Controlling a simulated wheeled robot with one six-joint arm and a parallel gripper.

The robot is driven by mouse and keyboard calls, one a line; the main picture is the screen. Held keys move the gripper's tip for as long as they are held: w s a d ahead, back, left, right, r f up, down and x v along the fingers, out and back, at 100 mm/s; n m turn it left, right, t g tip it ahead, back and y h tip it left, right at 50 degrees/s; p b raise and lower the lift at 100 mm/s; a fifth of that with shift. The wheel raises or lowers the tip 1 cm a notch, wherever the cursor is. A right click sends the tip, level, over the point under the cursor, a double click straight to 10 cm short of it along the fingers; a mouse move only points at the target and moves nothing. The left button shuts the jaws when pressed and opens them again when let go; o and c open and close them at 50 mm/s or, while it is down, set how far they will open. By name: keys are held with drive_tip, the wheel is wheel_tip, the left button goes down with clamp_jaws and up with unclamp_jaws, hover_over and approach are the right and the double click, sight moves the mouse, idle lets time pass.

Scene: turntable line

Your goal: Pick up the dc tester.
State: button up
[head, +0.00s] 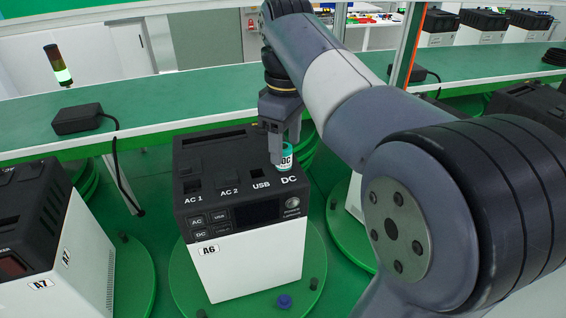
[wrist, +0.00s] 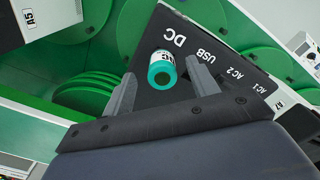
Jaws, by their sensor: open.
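The DC tester (head: 286,157) is a small teal and white cylinder with a dark label. It stands in the DC spot on the black top of the white unit marked A6 (head: 247,267). In the wrist view the tester (wrist: 162,69) shows beyond the fingertips, near the DC lettering. My gripper (head: 284,150) points down over that corner of the unit, its fingers close to the tester in the head view. In the wrist view my gripper (wrist: 160,85) is open, one finger to each side of the tester's line. I cannot tell whether a finger touches it.
Unit A7 (head: 88,255) stands at the left on another green turntable. The A6 unit rests on a green round plate (head: 312,278) with a blue knob (head: 284,301). A green bench (head: 190,96) with a black adapter (head: 82,119) runs behind.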

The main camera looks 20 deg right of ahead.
sight(284, 147)
drive_tip(key=shift+w+a+f, duration=0.1)
drive_tip(key=shift+a+f, duration=0.1)
drive_tip(key=shift+f, duration=1.7)
drive_tip(key=shift+c, duration=0.4)
drive_tip(key=c, duration=1)
